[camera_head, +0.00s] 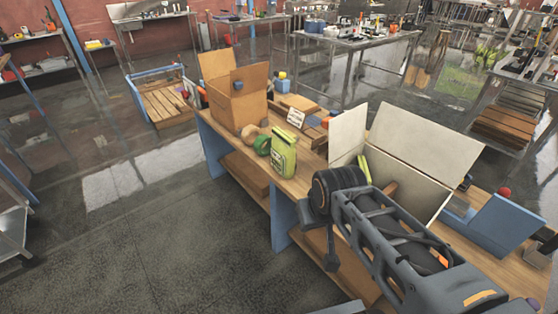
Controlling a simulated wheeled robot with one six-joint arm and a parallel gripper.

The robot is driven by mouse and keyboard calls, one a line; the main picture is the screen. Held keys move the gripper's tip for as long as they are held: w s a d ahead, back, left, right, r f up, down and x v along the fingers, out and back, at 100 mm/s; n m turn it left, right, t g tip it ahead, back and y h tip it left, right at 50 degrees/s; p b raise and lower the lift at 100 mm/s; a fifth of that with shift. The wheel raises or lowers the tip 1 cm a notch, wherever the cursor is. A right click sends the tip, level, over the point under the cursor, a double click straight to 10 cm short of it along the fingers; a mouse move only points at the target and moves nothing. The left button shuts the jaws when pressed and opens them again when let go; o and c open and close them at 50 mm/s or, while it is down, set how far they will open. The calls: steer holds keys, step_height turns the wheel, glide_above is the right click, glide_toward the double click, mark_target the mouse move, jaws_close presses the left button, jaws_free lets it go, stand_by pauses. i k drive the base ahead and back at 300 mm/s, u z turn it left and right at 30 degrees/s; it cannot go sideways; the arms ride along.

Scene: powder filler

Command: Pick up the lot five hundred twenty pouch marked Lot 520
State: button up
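A yellow-green pouch (284,152) stands upright on the wooden bench top (305,182), near its front edge. Its label is too small to read, so I cannot tell whether it says Lot 520. Another yellow-green item (364,168) shows inside the open white box, partly hidden behind my arm; I cannot tell what it is. My arm reaches in from the lower right in front of the white box. Part of my gripper (331,258) seems to hang below the wrist, to the right of and nearer than the pouch; its fingers are not clear.
An open cardboard box (236,103) stands at the bench's left end. A green tape roll (262,145) sits beside the pouch. A small white sign (296,118) stands behind it. The open white box (425,145) and a blue bin (497,225) lie to the right. Floor in front is clear.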

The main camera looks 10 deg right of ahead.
mark_target(284, 158)
steer(key=z, duration=0.25)
steer(key=k, duration=0.25)
steer(key=u, duration=1.4)
steer(key=i, duration=2.35)
steer(key=z, duration=1.45)
steer(key=i, duration=0.7)
steer(key=z, duration=0.6)
